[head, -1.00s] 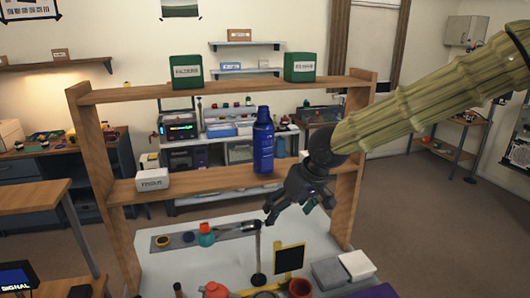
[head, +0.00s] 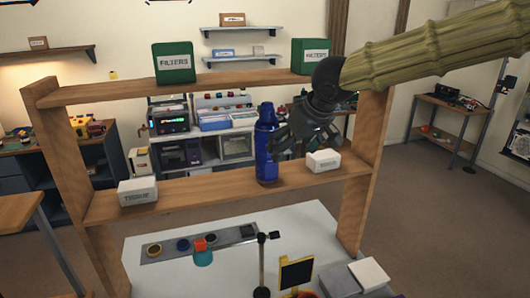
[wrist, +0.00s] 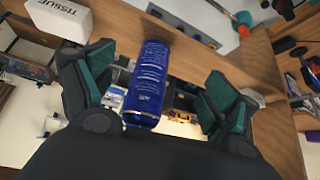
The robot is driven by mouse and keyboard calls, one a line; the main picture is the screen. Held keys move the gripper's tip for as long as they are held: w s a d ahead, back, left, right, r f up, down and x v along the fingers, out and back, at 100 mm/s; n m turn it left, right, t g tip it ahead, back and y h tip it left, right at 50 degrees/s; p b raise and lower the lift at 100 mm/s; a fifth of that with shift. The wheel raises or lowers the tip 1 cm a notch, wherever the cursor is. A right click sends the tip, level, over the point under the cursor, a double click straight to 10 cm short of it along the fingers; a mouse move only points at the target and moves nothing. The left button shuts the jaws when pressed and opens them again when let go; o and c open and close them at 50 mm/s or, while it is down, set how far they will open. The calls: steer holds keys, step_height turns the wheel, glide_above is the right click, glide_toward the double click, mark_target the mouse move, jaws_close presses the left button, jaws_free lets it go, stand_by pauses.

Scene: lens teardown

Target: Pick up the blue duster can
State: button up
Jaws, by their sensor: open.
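The blue duster can (head: 266,150) stands upright on the middle shelf (head: 225,184) of the wooden rack. In the wrist view the can (wrist: 148,85) shows between the two spread fingers, nearer the left one. My gripper (head: 284,143) is open and comes in from the right, close beside the can in the head view. In the wrist view the gripper (wrist: 150,98) has dark fingers with green pads, and nothing is clamped in them. I cannot tell whether a finger touches the can.
A white tissue box (head: 138,192) stands left on the same shelf, and another white box (head: 323,161) stands right of the can. Green filter boxes (head: 174,63) stand on the upper shelf (head: 120,91). A white table (head: 225,275) with lens parts lies below.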

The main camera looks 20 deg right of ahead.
mark_target(272, 128)
steer(key=w+p, duration=0.1)
steer(key=w, duration=0.2)
steer(key=w+a+p, duration=0.1)
steer(key=w, duration=0.3)
steer(key=w+a+p, duration=0.1)
steer(key=w, duration=0.3)
steer(key=shift+a+r+p, duration=0.1)
steer(key=shift+r+p, duration=0.05)
steer(key=shift+p, duration=0.15)
steer(key=shift+w+a+f+p, duration=0.15)
steer(key=shift+w+f+p, duration=0.15)
steer(key=shift+f+p, duration=0.3)
steer(key=c, duration=1.9)
steer(key=shift+b, duration=0.6)
